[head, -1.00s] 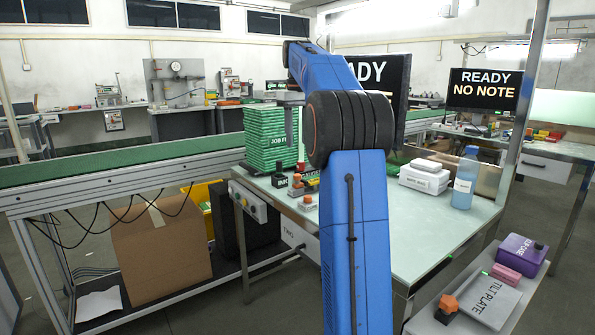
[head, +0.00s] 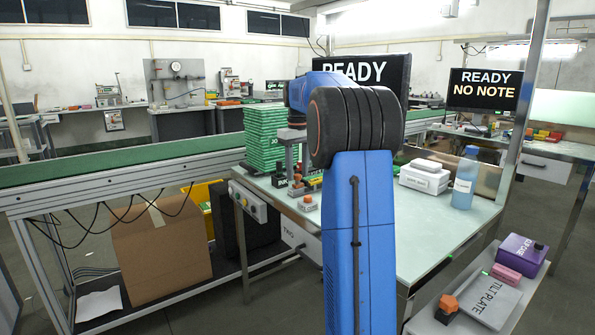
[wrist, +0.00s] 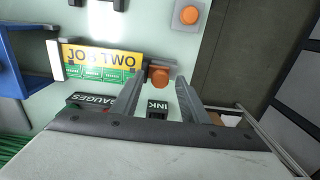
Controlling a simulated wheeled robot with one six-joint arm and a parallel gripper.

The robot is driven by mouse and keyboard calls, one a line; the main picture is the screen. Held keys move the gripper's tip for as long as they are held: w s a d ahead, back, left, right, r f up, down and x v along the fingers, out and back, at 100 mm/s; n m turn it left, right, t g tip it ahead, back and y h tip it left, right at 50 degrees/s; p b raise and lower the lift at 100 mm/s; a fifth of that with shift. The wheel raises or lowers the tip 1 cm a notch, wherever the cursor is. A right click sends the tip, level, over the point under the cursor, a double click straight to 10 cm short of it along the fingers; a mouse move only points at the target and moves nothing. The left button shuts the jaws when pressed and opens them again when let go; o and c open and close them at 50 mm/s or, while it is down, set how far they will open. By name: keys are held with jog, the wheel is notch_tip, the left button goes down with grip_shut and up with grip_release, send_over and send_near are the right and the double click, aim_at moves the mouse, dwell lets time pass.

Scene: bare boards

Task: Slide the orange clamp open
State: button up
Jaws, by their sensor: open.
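The orange clamp (wrist: 158,77) is a small block on a grey base at the end of a yellow-labelled JOB TWO fixture (wrist: 90,54) that holds a green board (wrist: 105,73). My gripper (wrist: 159,84) is open, with its two fingertips on either side of the clamp in the wrist view. I cannot tell whether they touch it. In the head view, my gripper (head: 291,160) is low over the small fixtures at the bench's left, and an orange block (head: 297,178) shows just below it. My arm hides part of the fixture there.
An orange button (wrist: 189,15) on a grey base sits near the bench edge. INK (wrist: 158,112) and GAUGES (wrist: 90,103) holders stand close to my fingers. A green stack (head: 265,135) is behind; a white box (head: 424,178) and blue bottle (head: 465,178) stand right.

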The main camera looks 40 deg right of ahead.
grip_shut()
jog(key=shift+w+a, duration=0.1)
jog(key=shift+a, duration=1.45)
grip_release()
jog(key=shift+a, duration=0.15)
notch_tip(320, 180, up, 17)
jog(key=shift+r, duration=0.2)
